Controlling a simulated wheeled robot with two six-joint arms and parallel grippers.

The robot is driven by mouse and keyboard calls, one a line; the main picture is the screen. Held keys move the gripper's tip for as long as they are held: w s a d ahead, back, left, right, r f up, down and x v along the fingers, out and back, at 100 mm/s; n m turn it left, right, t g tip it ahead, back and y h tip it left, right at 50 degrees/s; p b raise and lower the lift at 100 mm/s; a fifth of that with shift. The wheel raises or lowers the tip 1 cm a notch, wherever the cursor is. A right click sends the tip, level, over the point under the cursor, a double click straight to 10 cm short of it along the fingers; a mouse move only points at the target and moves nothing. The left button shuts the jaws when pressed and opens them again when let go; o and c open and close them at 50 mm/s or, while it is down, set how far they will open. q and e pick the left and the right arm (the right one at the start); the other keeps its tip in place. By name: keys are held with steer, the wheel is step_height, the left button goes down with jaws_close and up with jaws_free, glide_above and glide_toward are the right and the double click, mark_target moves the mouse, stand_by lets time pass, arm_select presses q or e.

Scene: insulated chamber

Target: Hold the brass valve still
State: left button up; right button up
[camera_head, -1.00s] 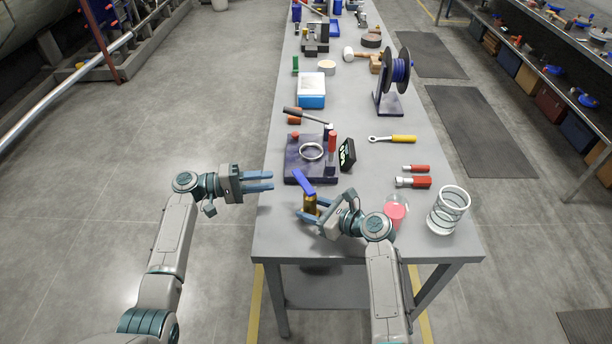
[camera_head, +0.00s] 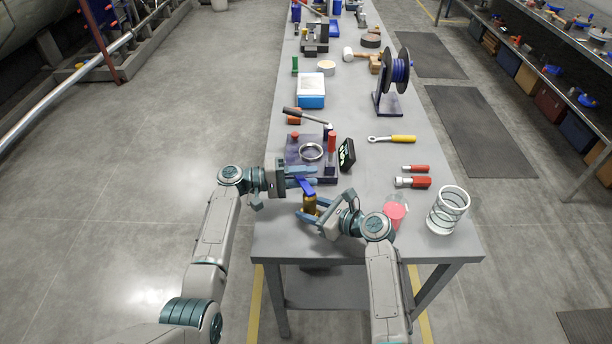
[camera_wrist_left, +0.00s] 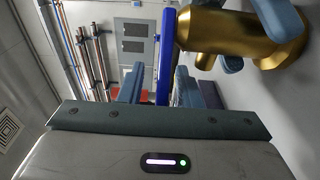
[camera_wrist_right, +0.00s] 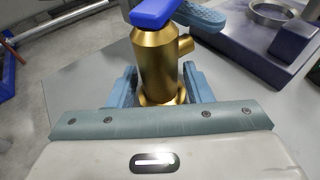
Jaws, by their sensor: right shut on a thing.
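The brass valve (camera_head: 309,202) stands upright near the table's left edge, its blue lever handle (camera_head: 306,187) on top. My right gripper (camera_head: 313,211) is shut on the valve's lower body, with a finger on each side in the right wrist view, where the brass body (camera_wrist_right: 156,66) stands upright. My left gripper (camera_head: 303,177) is open at the handle. In the left wrist view the blue handle (camera_wrist_left: 165,58) lies between the left fingers, with a gap beside it. Whether a left finger touches the handle cannot be told.
Just behind the valve is a dark purple fixture (camera_head: 330,180) with a metal ring (camera_head: 311,152) and a red post. A black display (camera_head: 347,155) stands beside it. A red-filled jar (camera_head: 395,212) and a coiled glass cylinder (camera_head: 448,210) stand to the right.

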mark_target(296, 179)
arm_select(q)
jaws_close()
steer(key=shift+t, duration=0.4)
steer(key=n+t, duration=0.1)
steer(key=t, duration=0.1)
steer(key=a+n+t+y, duration=0.1)
steer(key=n+t, duration=0.1)
steer(key=s+n+t+y, duration=0.1)
steer(key=t, duration=0.1)
steer(key=shift+a, duration=0.4)
steer(key=shift+s+a+r+n+t+y, duration=0.1)
steer(key=shift+s+a+n+t+y, duration=0.15)
steer(key=shift+n+t+y, duration=0.65)
steer(key=shift+s+a+f+n+t+y, duration=0.1)
steer(key=shift+s+a+n+t+y, duration=0.15)
steer(key=shift+n+t+y, duration=0.7)
steer(key=shift+s+a+r+n+t+y, duration=0.15)
steer(key=shift+a+n+t+y, duration=0.2)
steer(key=shift+n+t+y, duration=0.55)
steer(key=shift+c, duration=0.3)
jaws_free()
steer(key=shift+a, duration=0.1)
steer(key=shift+o, duration=0.3)
